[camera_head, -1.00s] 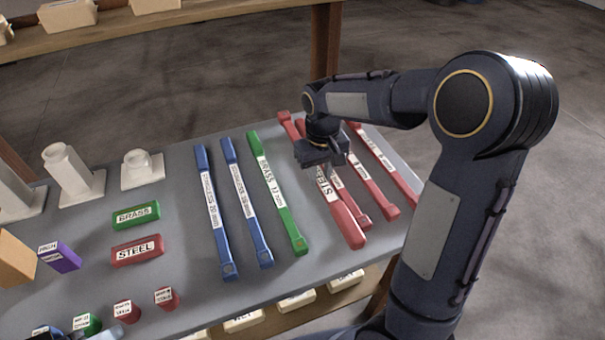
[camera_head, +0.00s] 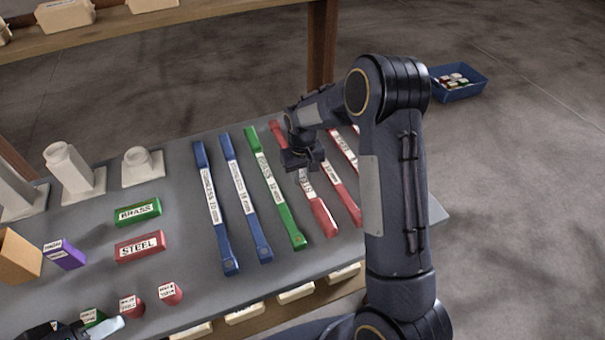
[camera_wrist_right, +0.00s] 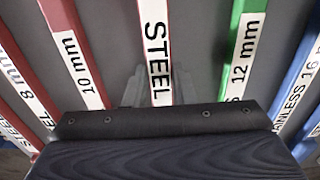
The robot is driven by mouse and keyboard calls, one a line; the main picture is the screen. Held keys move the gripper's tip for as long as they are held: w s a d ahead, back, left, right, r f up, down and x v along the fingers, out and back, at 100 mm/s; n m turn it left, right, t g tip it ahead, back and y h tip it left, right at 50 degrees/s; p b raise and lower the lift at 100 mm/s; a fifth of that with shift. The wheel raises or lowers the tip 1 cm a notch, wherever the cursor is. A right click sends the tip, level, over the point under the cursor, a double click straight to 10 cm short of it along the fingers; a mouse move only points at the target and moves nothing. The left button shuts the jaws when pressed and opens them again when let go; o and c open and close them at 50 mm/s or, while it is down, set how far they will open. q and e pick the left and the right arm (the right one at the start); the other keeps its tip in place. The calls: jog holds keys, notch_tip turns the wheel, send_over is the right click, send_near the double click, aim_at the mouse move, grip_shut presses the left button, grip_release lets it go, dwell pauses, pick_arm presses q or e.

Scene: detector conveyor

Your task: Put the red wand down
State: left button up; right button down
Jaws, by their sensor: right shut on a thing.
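The red wand (camera_head: 320,212) with a white STEEL label lies lengthwise in the row of wands, just right of the green wand (camera_head: 272,180). My right gripper (camera_head: 303,162) is shut on it near its middle and hides part of it. In the right wrist view the red wand (camera_wrist_right: 154,45) runs up the centre between the fingers (camera_wrist_right: 157,88). It looks at or very near the grey table top (camera_head: 180,255); I cannot tell if it touches. My left gripper (camera_head: 85,330) is partly in view at the bottom left, its jaws unclear.
Two blue wands lie left of the green one; other red wands (camera_head: 346,203) lie right, partly behind my arm. BRASS (camera_head: 137,212) and STEEL (camera_head: 140,247) blocks and white stands (camera_head: 143,168) are at left. A blue bin (camera_head: 460,84) stands on the floor.

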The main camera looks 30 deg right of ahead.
aim_at(302, 179)
jog(key=shift+f, duration=0.1)
jog(key=c, duration=1.2)
grip_release()
notch_tip(302, 179, up, 12)
jog(key=b, duration=0.1)
jog(key=s+r+t+y, duration=0.2)
jog(key=s+r, duration=0.4)
jog(key=s, duration=0.2)
jog(key=s+a+t+y, duration=0.1)
jog(key=s+a, duration=0.2)
jog(key=s, duration=0.7)
jog(key=s+a+m+t, duration=0.1)
jog(key=s+a+t, duration=0.1)
jog(key=s, duration=0.9)
jog(key=shift+a+t+y, duration=0.3)
jog(key=shift+a+y, duration=0.1)
jog(key=shift+a, duration=0.2)
